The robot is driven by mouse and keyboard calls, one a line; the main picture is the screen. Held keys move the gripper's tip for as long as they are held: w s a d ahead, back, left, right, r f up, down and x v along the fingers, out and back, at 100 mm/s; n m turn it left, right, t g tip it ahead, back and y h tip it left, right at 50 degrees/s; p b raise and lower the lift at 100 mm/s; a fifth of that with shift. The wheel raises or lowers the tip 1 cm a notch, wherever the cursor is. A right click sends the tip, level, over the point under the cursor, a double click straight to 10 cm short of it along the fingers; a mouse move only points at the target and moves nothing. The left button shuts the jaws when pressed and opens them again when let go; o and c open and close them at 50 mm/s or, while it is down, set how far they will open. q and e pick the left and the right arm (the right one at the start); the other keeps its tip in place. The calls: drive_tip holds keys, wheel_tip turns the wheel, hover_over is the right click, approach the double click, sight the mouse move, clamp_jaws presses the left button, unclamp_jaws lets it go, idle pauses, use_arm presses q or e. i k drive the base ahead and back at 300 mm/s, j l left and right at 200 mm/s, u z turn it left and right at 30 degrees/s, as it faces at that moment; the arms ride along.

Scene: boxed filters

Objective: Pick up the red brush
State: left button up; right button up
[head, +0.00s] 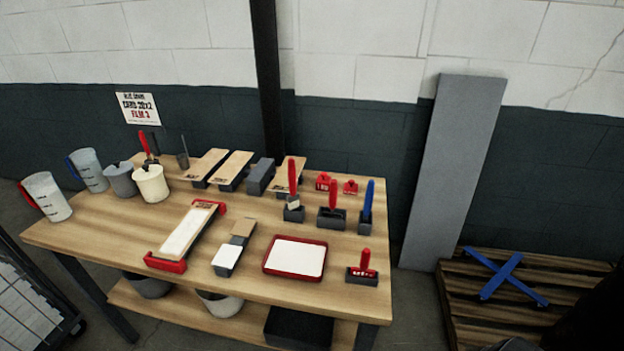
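Several red-handled tools stand upright in dark holders on the wooden table (130,235); I cannot tell for sure which is the red brush. One red-handled tool (292,176) with a pale lower part is at the middle back. Another red-handled tool (333,194) stands to its right. A short red-handled tool (365,259) is in a holder near the table's front right. A further red-handled tool (146,144) stands at the back left. Neither of my grippers can be made out in the head view.
A blue-handled tool (368,197) stands at the right. A red tray (265,268) with a white surface lies in front. Jugs (47,196) and a cream pot (152,184) fill the left. A grey board (455,165) leans behind a pallet (465,310).

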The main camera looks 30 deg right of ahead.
sight(294, 202)
drive_tip(key=z, duration=0.8)
drive_tip(key=i+l+z, duration=0.1)
drive_tip(key=l+z, duration=0.2)
drive_tip(key=i+l+z, duration=0.15)
drive_tip(key=l+z, duration=0.2)
drive_tip(key=l, duration=0.1)
